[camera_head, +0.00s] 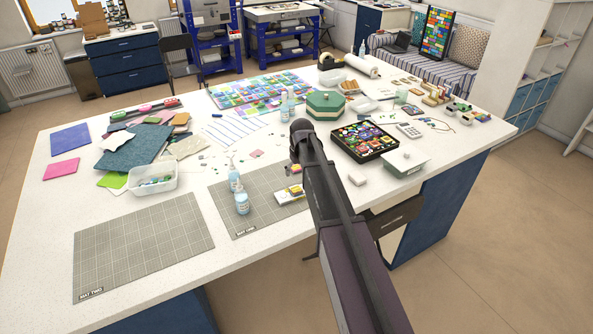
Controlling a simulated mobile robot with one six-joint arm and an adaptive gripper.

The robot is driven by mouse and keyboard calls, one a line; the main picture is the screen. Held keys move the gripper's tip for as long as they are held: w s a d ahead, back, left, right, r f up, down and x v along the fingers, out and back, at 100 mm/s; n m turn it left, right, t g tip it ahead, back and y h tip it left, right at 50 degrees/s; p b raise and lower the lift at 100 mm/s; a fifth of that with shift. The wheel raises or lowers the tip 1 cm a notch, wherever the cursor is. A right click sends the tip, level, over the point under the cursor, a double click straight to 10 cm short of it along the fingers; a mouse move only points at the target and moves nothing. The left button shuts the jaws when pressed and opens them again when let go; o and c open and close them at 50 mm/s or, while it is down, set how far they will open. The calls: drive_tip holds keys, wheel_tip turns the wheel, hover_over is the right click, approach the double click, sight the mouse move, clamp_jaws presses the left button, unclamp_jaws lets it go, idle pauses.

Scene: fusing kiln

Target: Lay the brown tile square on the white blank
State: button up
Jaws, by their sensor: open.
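A small white piece (286,199), which looks like the white blank, lies on the right grey mat (257,207). Small yellow and dark pieces (295,190) lie on or against it, too small to tell apart. I cannot make out which piece is the brown tile. My arm reaches in from the bottom right over the table, just right of this piece, and hides part of the mat's right side. I cannot make out my gripper; the arm seems to hide it.
A second grey mat (142,246) is bare. A clear tub (153,181), coloured sheets (135,148), a green box (325,105) and a black tray of glass (364,141) crowd the white table (50,240).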

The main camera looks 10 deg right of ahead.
drive_tip(key=shift+s+r+p, duration=0.15)
drive_tip(key=shift+r+p, duration=0.75)
drive_tip(key=shift+r, duration=0.3)
drive_tip(key=shift+s, duration=0.15)
drive_tip(key=s+m+g, duration=0.1)
drive_tip(key=s+m, duration=0.2)
drive_tip(key=s, duration=2.4)
drive_tip(key=shift+a+g, duration=0.3)
drive_tip(key=shift+g, duration=0.1)
drive_tip(key=shift+f, duration=0.2)
wheel_tip(320, 180, down, 3)
drive_tip(key=b, duration=0.3)
drive_tip(key=shift+r, duration=0.1)
